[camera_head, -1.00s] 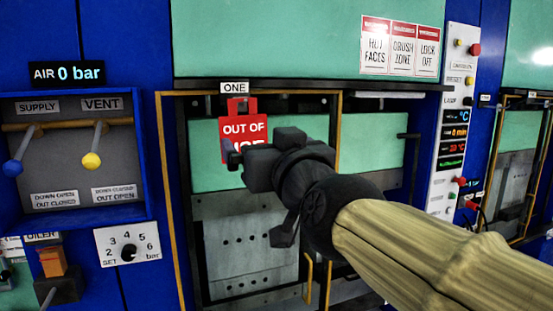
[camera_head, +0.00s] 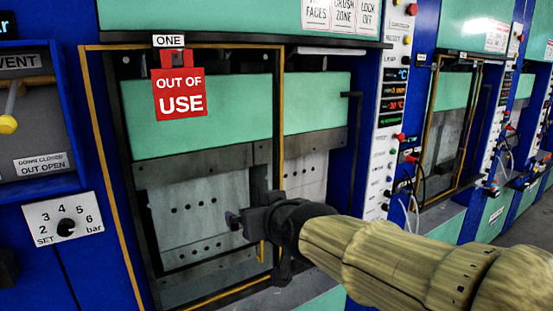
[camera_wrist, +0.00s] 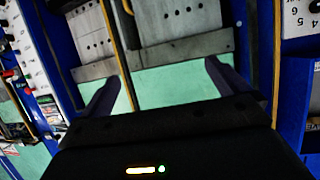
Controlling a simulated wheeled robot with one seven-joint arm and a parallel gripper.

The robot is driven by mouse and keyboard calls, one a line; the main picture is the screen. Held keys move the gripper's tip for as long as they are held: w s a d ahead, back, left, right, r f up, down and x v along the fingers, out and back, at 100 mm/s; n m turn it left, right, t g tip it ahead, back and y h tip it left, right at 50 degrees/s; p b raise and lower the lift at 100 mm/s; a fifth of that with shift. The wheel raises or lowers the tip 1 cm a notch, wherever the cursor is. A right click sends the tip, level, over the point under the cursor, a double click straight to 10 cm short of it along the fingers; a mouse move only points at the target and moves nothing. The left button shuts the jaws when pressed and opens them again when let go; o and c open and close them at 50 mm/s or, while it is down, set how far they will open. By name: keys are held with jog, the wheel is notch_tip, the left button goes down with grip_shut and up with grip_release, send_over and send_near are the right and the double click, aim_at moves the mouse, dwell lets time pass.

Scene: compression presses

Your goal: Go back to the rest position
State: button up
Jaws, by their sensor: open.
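My gripper (camera_head: 232,220) is in front of the lower part of press ONE, near its yellow-edged guard frame (camera_head: 278,130). It is open and empty, and the arm reaches in from the lower right. In the wrist view its two fingers (camera_wrist: 163,88) stand apart with nothing between them. A red OUT OF USE tag (camera_head: 181,92) hangs at the top of the press opening, under the ONE label (camera_head: 169,41). The tag is above and left of my gripper, apart from it.
The grey press plates (camera_head: 200,200) are behind my gripper. A control column (camera_head: 392,110) with buttons and displays stands right of the press. A pressure dial (camera_head: 66,227) and a vent lever box (camera_head: 30,165) are at left. Another press (camera_head: 450,130) stands farther right.

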jog(key=s+d+f+m+g+h+b, duration=0.15)
jog(key=d+f, duration=0.35)
jog(key=f, duration=0.5)
jog(key=s+d+f+m+g+h+b, duration=0.1)
jog(key=d+f+g+h, duration=0.3)
jog(key=f, duration=0.6)
jog(key=s+d+f+m+g+b, duration=0.1)
jog(key=s+d+f+g, duration=0.1)
jog(key=s+d+f, duration=0.2)
jog(key=s+d+f+m+g+b, duration=0.1)
jog(key=s+d+f, duration=0.4)
jog(key=f, duration=0.5)
jog(key=shift+s+d+g, duration=0.25)
jog(key=shift+s+g, duration=0.5)
jog(key=shift+s, duration=0.3)
